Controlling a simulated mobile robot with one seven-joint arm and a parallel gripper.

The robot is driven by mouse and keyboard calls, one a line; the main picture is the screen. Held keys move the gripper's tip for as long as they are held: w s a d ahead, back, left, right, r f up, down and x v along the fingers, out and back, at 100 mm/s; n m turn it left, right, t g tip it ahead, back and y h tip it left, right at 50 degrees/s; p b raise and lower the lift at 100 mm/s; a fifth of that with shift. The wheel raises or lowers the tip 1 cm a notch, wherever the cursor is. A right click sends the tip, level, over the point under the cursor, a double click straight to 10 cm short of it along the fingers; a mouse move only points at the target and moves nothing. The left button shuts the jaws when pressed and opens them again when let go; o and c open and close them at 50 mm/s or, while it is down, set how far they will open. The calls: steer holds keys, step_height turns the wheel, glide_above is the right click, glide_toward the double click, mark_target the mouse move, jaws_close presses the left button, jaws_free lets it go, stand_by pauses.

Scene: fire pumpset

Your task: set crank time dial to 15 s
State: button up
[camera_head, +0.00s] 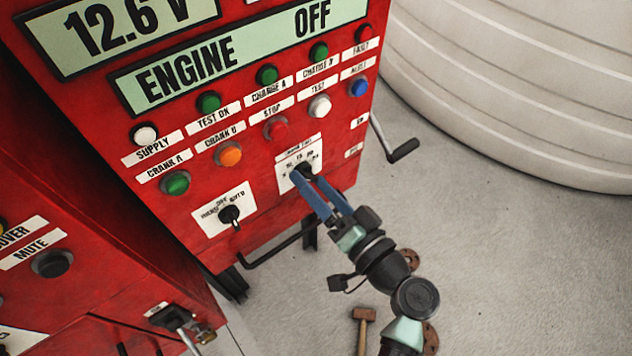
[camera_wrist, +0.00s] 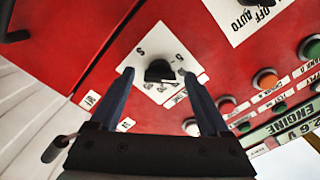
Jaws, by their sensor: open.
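The crank time dial is a black knob (camera_wrist: 159,71) on a white label plate (camera_wrist: 143,52) on the red panel. In the wrist view, numbers ring the knob, but they are too small and tilted for me to read its setting. My gripper (camera_wrist: 160,85) has two blue fingers, open, one on each side of the knob with gaps visible. In the head view, my gripper (camera_head: 318,188) reaches the dial's plate (camera_head: 290,162) at the panel's lower right, and its fingers partly hide the knob.
A mode switch (camera_head: 229,214) sits left of the dial. Several buttons, including a red stop button (camera_head: 277,129), lie above. A crank handle (camera_head: 403,150) juts from the panel's right side. A hammer (camera_head: 363,318) lies on the floor. A white ribbed tank (camera_head: 530,70) stands behind.

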jaws_close()
stand_by(0.3)
steer(key=shift+m, duration=0.4)
steer(key=m+p, duration=0.1)
steer(key=m, duration=0.2)
steer(key=shift+r, duration=0.15)
steer(key=shift+m+p, duration=0.65)
steer(key=shift+m, duration=1.35)
jaws_free()
